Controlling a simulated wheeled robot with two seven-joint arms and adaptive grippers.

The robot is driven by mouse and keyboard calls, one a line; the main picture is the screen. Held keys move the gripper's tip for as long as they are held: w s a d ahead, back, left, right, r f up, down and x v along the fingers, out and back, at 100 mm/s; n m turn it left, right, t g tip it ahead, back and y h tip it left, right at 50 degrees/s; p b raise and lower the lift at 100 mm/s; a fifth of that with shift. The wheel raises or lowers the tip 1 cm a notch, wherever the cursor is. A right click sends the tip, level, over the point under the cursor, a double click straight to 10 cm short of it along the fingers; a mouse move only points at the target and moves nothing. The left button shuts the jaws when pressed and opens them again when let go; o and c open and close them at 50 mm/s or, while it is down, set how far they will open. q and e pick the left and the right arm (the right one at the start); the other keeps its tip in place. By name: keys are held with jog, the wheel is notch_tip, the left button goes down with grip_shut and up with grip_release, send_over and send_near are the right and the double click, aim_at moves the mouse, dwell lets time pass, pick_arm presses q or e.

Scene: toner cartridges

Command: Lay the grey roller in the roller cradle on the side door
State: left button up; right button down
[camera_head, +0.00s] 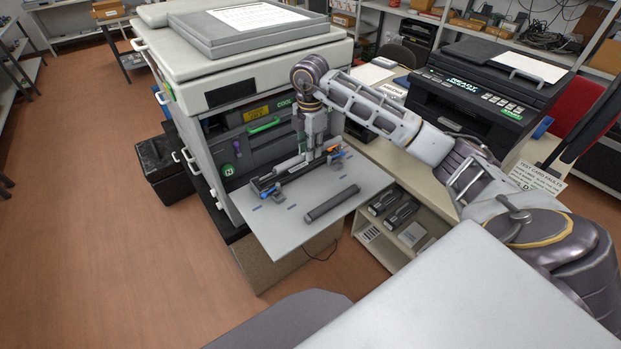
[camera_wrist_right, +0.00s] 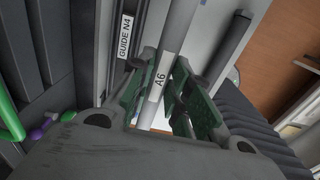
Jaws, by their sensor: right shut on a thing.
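My right gripper (camera_head: 308,150) points down over the inner part of the lowered side door (camera_head: 285,228). In the right wrist view its green-padded fingers (camera_wrist_right: 170,105) are shut on the light grey roller (camera_wrist_right: 180,35), which has a white A6 label. The grey roller also shows in the head view (camera_head: 288,165), beside the printer's opening. The dark roller cradle (camera_head: 266,186), with blue and orange parts at its right end, lies directly below it. I cannot tell whether the roller touches the cradle. My left gripper is not in view.
A dark roller (camera_head: 332,203) lies on the door's outer part, apart from the cradle. The printer (camera_head: 195,85) rises behind the door. A strip labelled GUIDE N4 (camera_wrist_right: 125,45) runs near the gripper. Dark cartridges (camera_head: 400,215) sit in the shelf to the right.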

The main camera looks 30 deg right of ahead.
send_over(310, 182)
notch_tip(310, 182, down, 5)
jog(key=shift+s+p, duration=0.1)
jog(key=shift+p, duration=0.2)
jog(key=shift+f, duration=0.45)
jog(key=shift+f, duration=1.9)
jog(key=shift+f, duration=0.3)
jog(key=shift+f, duration=0.25)
